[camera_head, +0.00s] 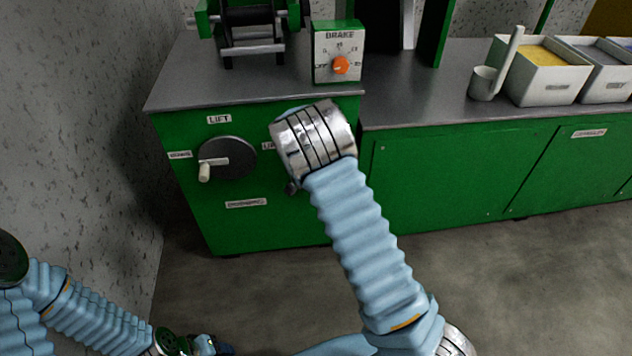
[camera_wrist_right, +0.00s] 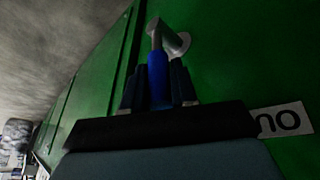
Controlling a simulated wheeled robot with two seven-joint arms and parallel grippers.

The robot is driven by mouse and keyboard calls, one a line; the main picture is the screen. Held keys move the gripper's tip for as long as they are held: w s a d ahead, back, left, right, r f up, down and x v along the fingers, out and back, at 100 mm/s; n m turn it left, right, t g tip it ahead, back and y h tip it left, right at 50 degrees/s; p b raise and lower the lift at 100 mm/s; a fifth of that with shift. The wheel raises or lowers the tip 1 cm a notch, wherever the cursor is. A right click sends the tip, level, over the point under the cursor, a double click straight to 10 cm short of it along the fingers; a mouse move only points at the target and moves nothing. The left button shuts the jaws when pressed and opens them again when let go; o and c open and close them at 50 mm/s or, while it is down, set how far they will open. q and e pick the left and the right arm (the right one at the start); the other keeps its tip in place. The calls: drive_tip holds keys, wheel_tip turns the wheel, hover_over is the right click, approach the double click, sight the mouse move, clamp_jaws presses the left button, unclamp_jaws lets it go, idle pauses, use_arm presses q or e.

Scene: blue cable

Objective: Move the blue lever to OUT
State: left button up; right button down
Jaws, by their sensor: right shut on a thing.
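The blue lever (camera_wrist_right: 158,82) shows in the right wrist view. It has a blue grip on a metal arm that joins a round metal pivot (camera_wrist_right: 178,45) on a green panel. My right gripper (camera_wrist_right: 159,75) is shut on the blue grip, with one dark finger on each side. In the head view my right wrist covers the lever and most of the gripper. My left gripper does not show clearly.
The green cabinet (camera_head: 200,220) carries a LIFT crank (camera_head: 228,158) left of my right wrist. A brake box (camera_head: 338,52) with an orange knob stands on the grey top. White bins (camera_head: 548,92) stand at the right. The floor (camera_head: 500,280) in front is clear.

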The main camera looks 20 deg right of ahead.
drive_tip(key=shift+w+a+f+n+g+h+b, duration=0.15)
drive_tip(key=shift+w+a+f+g+h+b, duration=0.05)
drive_tip(key=shift+a+h+b, duration=0.5)
drive_tip(key=shift+w+a+f+n+g+h+b, duration=0.1)
drive_tip(key=shift+w+a+f+g+h+b, duration=0.1)
drive_tip(key=shift+a+h+b, duration=0.5)
drive_tip(key=shift+w+a+f+n+g+h+b, duration=0.2)
drive_tip(key=shift+a+h+b, duration=0.25)
drive_tip(key=shift+h, duration=0.45)
drive_tip(key=c, duration=0.9)
unclamp_jaws()
drive_tip(key=shift+c, duration=0.2)
drive_tip(key=shift+d, duration=0.1)
drive_tip(key=v, duration=1.3)
drive_tip(key=shift+a+r, duration=0.2)
drive_tip(key=shift+a, duration=0.15)
drive_tip(key=shift+s+f, duration=0.1)
